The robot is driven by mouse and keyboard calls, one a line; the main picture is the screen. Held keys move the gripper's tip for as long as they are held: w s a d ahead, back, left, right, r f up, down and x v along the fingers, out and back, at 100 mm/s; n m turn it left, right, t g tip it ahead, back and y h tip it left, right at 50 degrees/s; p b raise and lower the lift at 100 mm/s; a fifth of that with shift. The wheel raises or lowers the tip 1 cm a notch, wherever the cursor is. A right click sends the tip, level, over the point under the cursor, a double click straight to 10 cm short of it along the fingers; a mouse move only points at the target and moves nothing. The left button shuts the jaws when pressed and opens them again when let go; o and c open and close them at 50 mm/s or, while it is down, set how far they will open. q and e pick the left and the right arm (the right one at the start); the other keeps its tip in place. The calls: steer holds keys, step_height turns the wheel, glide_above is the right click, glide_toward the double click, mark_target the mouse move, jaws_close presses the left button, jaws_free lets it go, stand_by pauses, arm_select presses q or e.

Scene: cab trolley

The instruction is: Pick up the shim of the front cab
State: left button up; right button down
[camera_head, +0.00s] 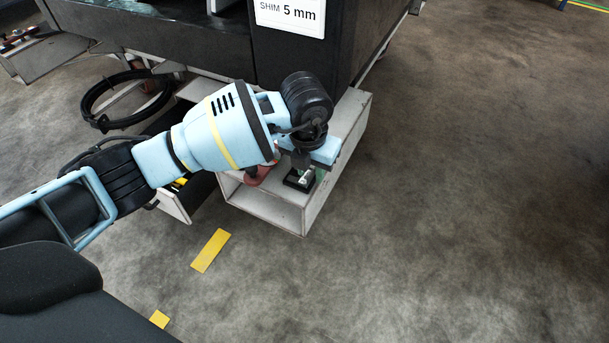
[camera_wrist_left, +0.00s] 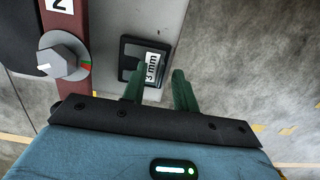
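A black, flat, square shim piece with a white "3 mm" label lies on the light grey beam at the front of the cab. It shows in the wrist view (camera_wrist_left: 131,50) and, partly hidden by my gripper, in the head view (camera_head: 297,182). My left gripper (camera_head: 311,172) points down just above it. I cannot tell whether a finger touches the piece. My right gripper is not in view.
The dark cab body (camera_head: 300,50) bears a "SHIM 5 mm" sign (camera_head: 290,14). A coiled black hose (camera_head: 98,122) is at left. The floor (camera_head: 450,200) at right is clear.

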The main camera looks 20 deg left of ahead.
mark_target(312, 171)
arm_select(q)
steer(key=c, duration=0.5)
jaws_close()
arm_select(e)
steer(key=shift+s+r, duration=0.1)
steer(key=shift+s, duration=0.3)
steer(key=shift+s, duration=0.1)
arm_select(q)
steer(key=shift+r, duration=0.1)
